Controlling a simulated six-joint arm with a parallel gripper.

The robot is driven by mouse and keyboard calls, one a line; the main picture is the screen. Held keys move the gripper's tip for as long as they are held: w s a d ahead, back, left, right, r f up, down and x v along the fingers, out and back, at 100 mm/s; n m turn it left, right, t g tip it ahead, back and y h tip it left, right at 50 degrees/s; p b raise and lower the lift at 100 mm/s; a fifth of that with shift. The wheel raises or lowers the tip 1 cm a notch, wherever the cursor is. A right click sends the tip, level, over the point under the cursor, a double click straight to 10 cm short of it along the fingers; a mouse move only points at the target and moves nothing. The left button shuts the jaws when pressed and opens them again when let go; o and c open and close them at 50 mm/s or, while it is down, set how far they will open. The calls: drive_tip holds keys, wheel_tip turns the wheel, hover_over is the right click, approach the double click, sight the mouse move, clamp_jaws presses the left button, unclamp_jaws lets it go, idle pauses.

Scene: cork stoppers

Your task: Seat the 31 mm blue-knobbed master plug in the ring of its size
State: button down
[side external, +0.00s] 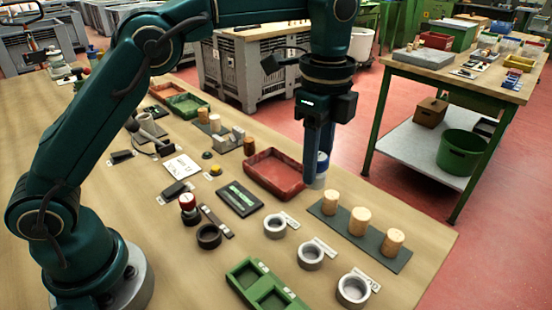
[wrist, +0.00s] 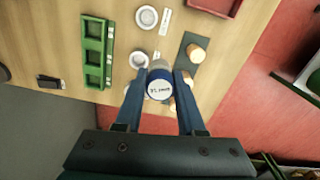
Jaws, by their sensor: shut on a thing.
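My gripper (side external: 317,172) is shut on the blue-knobbed master plug (side external: 322,160), which hangs upright in the air near the red tray's right end. In the wrist view the plug (wrist: 160,91) sits between both fingers, its blue knob and white "31 mm" top facing the camera and its grey body beyond. Three grey rings stand on the table in a row with label cards: a far one (side external: 275,226), a middle one (side external: 310,257) and a near one (side external: 353,290). The card print is too small to read surely. The plug is apart from all the rings.
Several corks, one of them here (side external: 361,221), stand on a dark strip (side external: 331,226) right of the rings. A green tray (side external: 243,285) lies left of them. A red tray (side external: 256,183), a dark ring (side external: 208,236) and a red-knobbed plug (side external: 188,203) are farther left.

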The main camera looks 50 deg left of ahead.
drive_tip(key=s+d+f+m, duration=0.2)
drive_tip(key=d, duration=0.4)
drive_tip(key=s+d+f+m, duration=0.1)
drive_tip(key=s+d+m, duration=0.1)
drive_tip(key=d, duration=0.5)
drive_tip(key=shift+a+f, duration=0.15)
drive_tip(key=shift+f, duration=3.05)
